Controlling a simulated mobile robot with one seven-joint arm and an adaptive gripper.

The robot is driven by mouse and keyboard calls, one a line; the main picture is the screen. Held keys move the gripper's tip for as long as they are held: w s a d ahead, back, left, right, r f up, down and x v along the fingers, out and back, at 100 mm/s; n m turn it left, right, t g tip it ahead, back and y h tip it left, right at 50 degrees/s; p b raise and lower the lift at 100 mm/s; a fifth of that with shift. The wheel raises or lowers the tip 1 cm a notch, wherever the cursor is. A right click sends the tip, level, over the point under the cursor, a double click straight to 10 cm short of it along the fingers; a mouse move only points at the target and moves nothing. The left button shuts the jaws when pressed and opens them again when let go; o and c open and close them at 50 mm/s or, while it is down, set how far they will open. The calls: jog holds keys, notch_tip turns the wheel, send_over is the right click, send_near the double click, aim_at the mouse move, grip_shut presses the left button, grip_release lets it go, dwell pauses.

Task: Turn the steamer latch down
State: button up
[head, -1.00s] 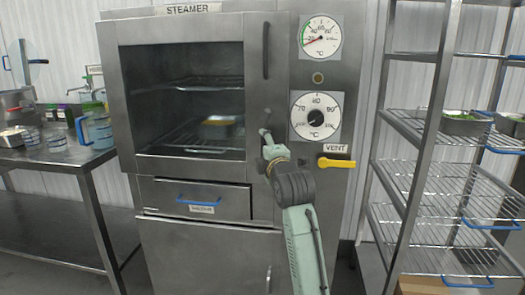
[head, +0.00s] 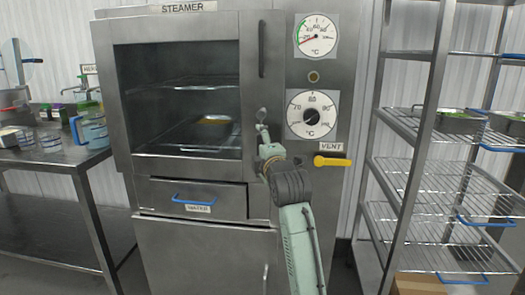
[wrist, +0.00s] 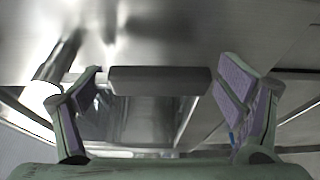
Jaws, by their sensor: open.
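The steamer (head: 150,190) is a grey metal cabinet with a glazed door that looks closed. Its latch (head: 261,114) shows as a small grey piece at the door's right edge, partly hidden by my gripper. My gripper (head: 262,130) is at the latch, below the long vertical door handle (head: 261,50). In the wrist view my gripper (wrist: 160,95) is open, one finger at each side. A dark bar, which looks like the latch (wrist: 160,81), lies crosswise between the fingers. I see small gaps at its ends and cannot tell whether a finger touches it.
A yellow vent lever (head: 332,161) and two dials, the lower one (head: 312,115) nearer, are right of my gripper. A drawer with a blue handle (head: 194,202) is below the door. A pan (head: 216,120) is inside. A wire rack (head: 430,190) stands right, a table (head: 60,165) left.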

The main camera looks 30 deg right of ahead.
jog(key=v, duration=1.2)
